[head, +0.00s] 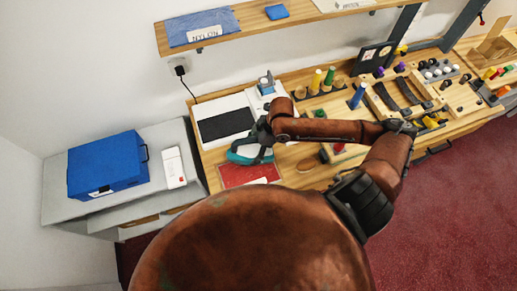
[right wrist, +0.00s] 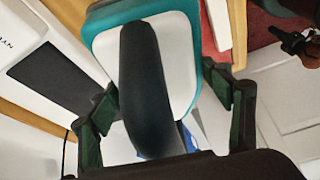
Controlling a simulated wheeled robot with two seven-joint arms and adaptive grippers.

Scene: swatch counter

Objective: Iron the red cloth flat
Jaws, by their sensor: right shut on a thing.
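The red cloth (head: 240,171) lies on the counter's left part in the head view, with a pale strip at its front edge. A teal and white iron (head: 243,154) is at the cloth's back edge; I cannot tell whether it touches it. My right gripper (head: 262,140) is shut on the iron's dark handle. In the right wrist view, the handle (right wrist: 145,90) runs between the two fingers, and part of the cloth (right wrist: 209,38) shows beside the iron. A dark jointed shape at that view's upper right looks like my left gripper (right wrist: 298,42); its jaws are unclear.
A white board with a dark pad (head: 226,124) lies behind the iron. A small blue and white thing (head: 266,86) stands at the back. A blue box (head: 107,165) and white case (head: 173,167) are on the grey bench at left. Spools and tools crowd the counter's right.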

